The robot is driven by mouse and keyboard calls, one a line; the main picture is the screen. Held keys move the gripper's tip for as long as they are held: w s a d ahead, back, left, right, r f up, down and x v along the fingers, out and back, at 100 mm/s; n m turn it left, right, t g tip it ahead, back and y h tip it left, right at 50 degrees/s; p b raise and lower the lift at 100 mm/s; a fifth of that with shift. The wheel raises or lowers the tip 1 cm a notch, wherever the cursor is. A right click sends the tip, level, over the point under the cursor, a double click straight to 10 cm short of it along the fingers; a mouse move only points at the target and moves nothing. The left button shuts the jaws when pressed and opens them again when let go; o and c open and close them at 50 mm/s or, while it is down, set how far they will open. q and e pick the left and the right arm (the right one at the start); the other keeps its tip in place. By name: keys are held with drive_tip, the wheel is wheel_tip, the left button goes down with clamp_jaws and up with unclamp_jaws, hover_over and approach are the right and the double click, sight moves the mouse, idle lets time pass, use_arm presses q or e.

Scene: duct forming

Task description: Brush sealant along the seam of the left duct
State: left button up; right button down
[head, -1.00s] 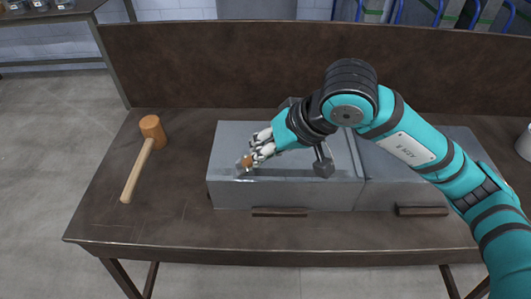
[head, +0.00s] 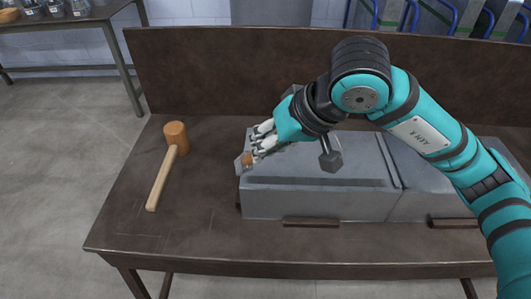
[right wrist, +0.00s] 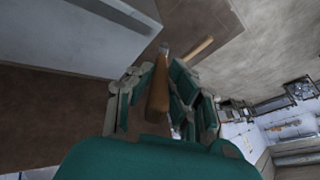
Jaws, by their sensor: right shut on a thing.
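The left duct (head: 318,203) is a grey metal box lying on the bench, with a long dark line along its top near the front edge. My right gripper (head: 262,143) is shut on a brush (head: 246,160) with a brown wooden handle. The brush head is at the duct's left end, near its top front corner; whether it touches is unclear. In the right wrist view the brush handle (right wrist: 158,92) sits between the fingers, and the duct (right wrist: 75,35) is at upper left. My left gripper is not in view.
A wooden mallet (head: 169,163) lies on the brown bench (head: 125,220) left of the duct. The right duct (head: 412,206) adjoins on the right, partly behind my right arm. A brown backboard (head: 200,70) rises behind. The bench's left part is mostly clear.

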drive_tip(key=shift+s+d+r+p, duration=0.1)
drive_tip(key=shift+d+r+p, duration=0.25)
drive_tip(key=shift+r, duration=0.9)
drive_tip(key=shift+a+r+p, duration=0.2)
drive_tip(key=shift+r+p, duration=0.15)
drive_tip(key=shift+r, duration=0.4)
drive_tip(key=shift+d+r, duration=0.1)
drive_tip(key=shift+r, duration=0.6)
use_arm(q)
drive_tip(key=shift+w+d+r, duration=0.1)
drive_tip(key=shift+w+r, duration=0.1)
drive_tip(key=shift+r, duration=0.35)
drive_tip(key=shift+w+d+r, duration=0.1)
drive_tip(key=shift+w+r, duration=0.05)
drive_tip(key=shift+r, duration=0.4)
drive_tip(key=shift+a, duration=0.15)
